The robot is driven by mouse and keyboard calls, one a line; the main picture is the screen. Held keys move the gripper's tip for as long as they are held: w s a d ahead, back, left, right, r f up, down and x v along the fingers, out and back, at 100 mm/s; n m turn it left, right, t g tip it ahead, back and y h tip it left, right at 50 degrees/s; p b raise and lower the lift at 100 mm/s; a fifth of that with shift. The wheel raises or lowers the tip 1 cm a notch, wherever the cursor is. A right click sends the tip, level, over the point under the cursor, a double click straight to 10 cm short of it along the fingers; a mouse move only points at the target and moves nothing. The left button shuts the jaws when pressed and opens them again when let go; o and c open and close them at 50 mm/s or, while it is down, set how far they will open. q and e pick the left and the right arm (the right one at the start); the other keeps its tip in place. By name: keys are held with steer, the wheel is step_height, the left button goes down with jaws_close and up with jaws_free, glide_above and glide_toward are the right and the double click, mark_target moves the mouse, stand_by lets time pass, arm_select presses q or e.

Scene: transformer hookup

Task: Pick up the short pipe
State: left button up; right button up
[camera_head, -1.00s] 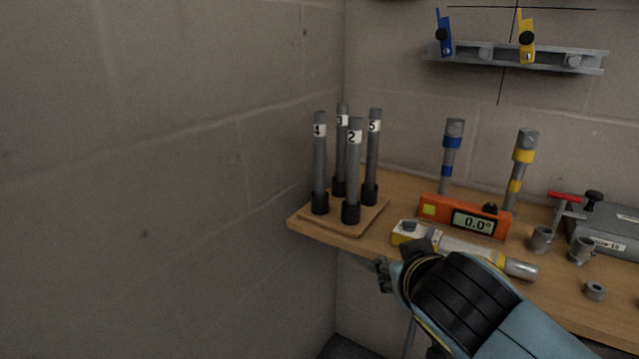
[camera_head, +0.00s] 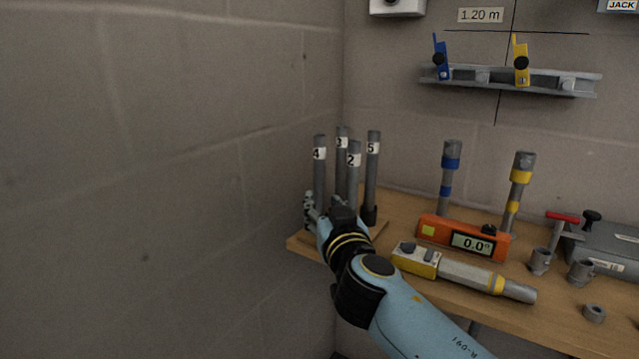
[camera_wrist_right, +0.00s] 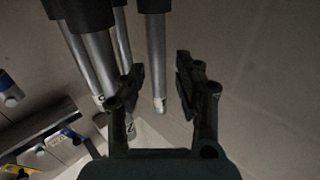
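Several grey pipes stand upright in a group at the shelf's left end, labelled 4 (camera_head: 319,168), 3 (camera_head: 341,140), 2 (camera_head: 353,175) and 5 (camera_head: 372,165). I cannot tell from the labels which is the short pipe. My right gripper (camera_head: 322,212) is in front of the low part of this group, hiding the feet of pipes 4 and 2. In the right wrist view the gripper (camera_wrist_right: 162,90) is open. One pipe (camera_wrist_right: 155,55) appears between its fingers, seemingly not gripped; other pipes (camera_wrist_right: 98,55) are beside the left finger. My left gripper is not in view.
On the wooden shelf (camera_head: 560,310) are an orange level (camera_head: 440,232), a yellow-and-grey tool (camera_head: 465,272), pipes with blue (camera_head: 450,180) and yellow (camera_head: 518,190) bands, and small grey fittings (camera_head: 540,262). A bare wall (camera_head: 150,180) is close on the left.

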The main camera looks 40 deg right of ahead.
mark_target(321, 195)
steer(key=p+x, duration=0.1)
steer(key=x, duration=0.4)
steer(key=shift+d, duration=0.2)
jaws_close()
